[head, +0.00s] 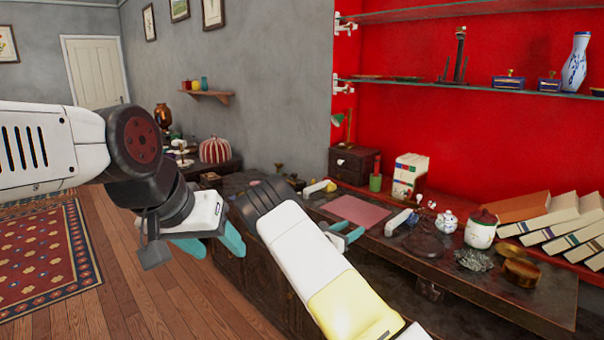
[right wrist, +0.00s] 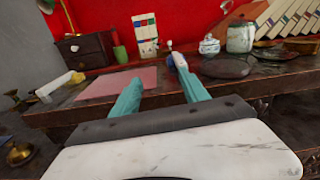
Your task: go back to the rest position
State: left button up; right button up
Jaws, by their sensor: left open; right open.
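My left gripper (head: 208,245) is at the left centre of the head view, with teal fingers apart and nothing between them. It is in front of the dark furniture, over the wooden floor in the picture. My right gripper (head: 346,232) is partly hidden behind its own pale arm. Its teal fingers point toward the dark wooden counter (head: 520,290). In the right wrist view the right fingers (right wrist: 160,92) are spread and empty, before the counter's front edge and the pink mat (right wrist: 108,84). The pink mat (head: 355,211) also shows in the head view.
A small white-and-blue teapot (head: 446,222), a red-lidded jar (head: 481,230) and leaning books (head: 560,225) stand on the counter. Glass shelves (head: 460,88) hang above. A striped pumpkin-like object (head: 215,150) sits further back. Open wooden floor (head: 150,295) lies at left.

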jog(key=s+d+r+m+g+y, duration=0.2)
jog(key=s+d+r+m+g, duration=0.3)
jog(key=s+m, duration=0.3)
jog(key=s+d+r+m+g+y, duration=0.2)
jog(key=s+d+r+m+g, duration=0.4)
jog(key=s, duration=0.4)
jog(key=s+a+r+m+t+y, duration=0.1)
jog(key=s+a+r+m+y, duration=0.2)
jog(key=s, duration=0.5)
jog(key=s+a+r+m+t+y, duration=0.2)
jog(key=s+a+r+m+y, duration=0.2)
jog(key=s, duration=0.5)
jog(key=s+a+r+m+t+y, duration=0.2)
jog(key=s+a+r+m+y, duration=0.2)
jog(key=s, duration=0.5)
notch_tip(320, 180, up, 2)
jog(key=shift+a+r+m, duration=0.1)
jog(key=shift+a+m, duration=0.7)
jog(key=shift+a, duration=0.15)
